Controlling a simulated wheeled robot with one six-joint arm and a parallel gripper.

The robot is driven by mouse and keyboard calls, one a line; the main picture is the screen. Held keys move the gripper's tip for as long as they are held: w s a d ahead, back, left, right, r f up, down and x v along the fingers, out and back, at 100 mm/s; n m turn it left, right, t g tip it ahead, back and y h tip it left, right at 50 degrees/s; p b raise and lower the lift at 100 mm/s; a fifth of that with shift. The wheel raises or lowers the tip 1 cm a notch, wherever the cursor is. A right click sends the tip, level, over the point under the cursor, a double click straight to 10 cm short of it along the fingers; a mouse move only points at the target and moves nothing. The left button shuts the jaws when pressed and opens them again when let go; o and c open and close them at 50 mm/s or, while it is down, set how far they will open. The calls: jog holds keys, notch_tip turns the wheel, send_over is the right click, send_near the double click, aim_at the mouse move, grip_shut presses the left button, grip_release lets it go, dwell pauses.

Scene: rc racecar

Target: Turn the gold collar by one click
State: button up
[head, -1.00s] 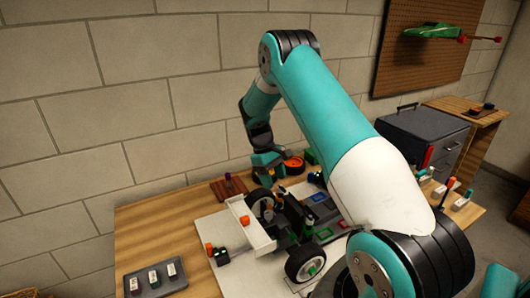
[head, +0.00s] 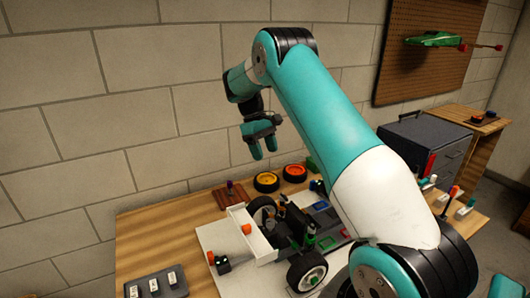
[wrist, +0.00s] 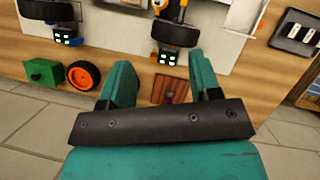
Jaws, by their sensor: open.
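The racecar (head: 297,240) sits on a pale mat on the workbench, with its dark front wheel (head: 307,271) toward me. Small gold-orange parts (head: 283,212) show on the car's upper middle, too small to tell whether one is the gold collar. My gripper (head: 263,147) is open and empty, fingers down, high above the back of the bench and clear of the car. In the wrist view the open fingers (wrist: 163,82) frame a purple-topped peg on a brown wooden block (wrist: 170,88). Parts of the car are at that view's top edge.
Two loose wheels, one yellow-rimmed (head: 266,181) and one orange-rimmed (head: 295,172), lie at the back of the bench. A grey tray (head: 157,283) is at front left. A grey toolbox (head: 425,140) stands at right. The wall is close behind.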

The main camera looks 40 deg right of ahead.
aim_at(281, 200)
jog(key=shift+m+y, duration=0.3)
jog(key=shift+m, duration=0.3)
jog(key=x, duration=1.1)
jog(key=d+x, duration=0.1)
jog(key=x, duration=0.5)
jog(key=shift+s+f+b, duration=0.2)
jog(key=shift+s+b, duration=0.1)
jog(key=shift+b, duration=0.05)
jog(key=c, duration=0.9)
